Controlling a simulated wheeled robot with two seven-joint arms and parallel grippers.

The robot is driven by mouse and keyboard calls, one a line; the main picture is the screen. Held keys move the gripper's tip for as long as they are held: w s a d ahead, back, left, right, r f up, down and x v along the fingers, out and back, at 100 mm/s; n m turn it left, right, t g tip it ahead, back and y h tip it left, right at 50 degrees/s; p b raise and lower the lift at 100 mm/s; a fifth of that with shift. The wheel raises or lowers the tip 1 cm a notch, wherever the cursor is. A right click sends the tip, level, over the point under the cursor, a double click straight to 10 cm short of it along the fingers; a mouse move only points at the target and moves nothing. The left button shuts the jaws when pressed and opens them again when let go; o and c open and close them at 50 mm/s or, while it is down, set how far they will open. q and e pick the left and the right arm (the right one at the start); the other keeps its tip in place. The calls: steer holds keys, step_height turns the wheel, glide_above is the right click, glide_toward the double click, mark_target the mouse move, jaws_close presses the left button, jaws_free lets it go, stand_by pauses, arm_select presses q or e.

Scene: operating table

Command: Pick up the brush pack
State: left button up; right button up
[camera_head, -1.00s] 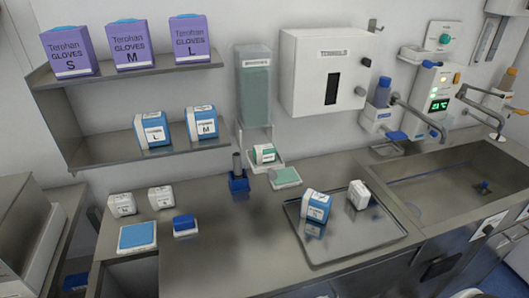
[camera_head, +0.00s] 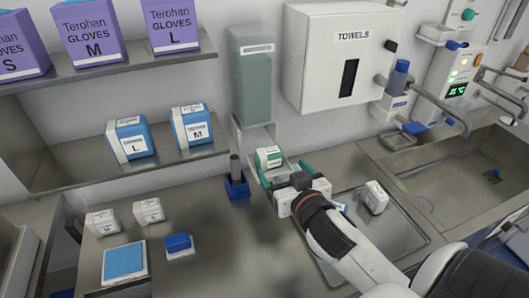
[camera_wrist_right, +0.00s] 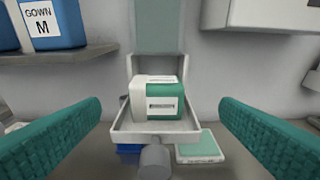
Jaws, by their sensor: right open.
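The brush pack, a small white and green box (camera_head: 268,157), lies in the white outlet tray at the foot of the wall dispenser (camera_head: 251,75). In the right wrist view the brush pack (camera_wrist_right: 158,98) sits centred in the tray (camera_wrist_right: 190,135), beyond and between my fingers. My right gripper (camera_head: 284,168) is open with teal fingers, close in front of the tray. In the right wrist view its fingers (camera_wrist_right: 160,112) are spread wide on either side, apart from the pack. My left gripper is not in view.
The towel box (camera_head: 343,60) hangs to the right of the dispenser. A blue holder (camera_head: 237,186) stands on the counter left of the tray. A metal tray (camera_head: 405,235) with a white pack (camera_head: 374,197) lies at right. A shelf (camera_head: 60,176) with gown boxes is at left.

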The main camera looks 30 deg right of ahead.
mark_target(267, 151)
steer(key=b+x, duration=0.1)
steer(key=b, duration=0.1)
steer(key=b+x, duration=0.1)
steer(key=b, duration=0.2)
steer(key=shift+w+f, duration=0.15)
steer(key=shift+f, duration=0.15)
steer(key=shift+w+d+r, duration=0.1)
steer(key=shift+w+d, duration=0.05)
steer(key=shift+w, duration=0.4)
steer(key=shift+w+d, duration=0.2)
steer(key=shift+w, duration=0.4)
steer(key=shift+w+d, duration=0.1)
steer(key=shift+w, duration=0.3)
steer(key=p+x, duration=0.1)
steer(key=x, duration=0.3)
steer(key=shift+w, duration=0.6)
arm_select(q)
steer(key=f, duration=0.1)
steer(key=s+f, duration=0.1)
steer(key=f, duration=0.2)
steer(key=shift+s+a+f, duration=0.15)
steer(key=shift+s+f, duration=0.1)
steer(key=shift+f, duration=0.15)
arm_select(e)
steer(key=shift+c, duration=0.2)
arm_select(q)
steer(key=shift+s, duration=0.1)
arm_select(e)
steer(key=c, duration=1)
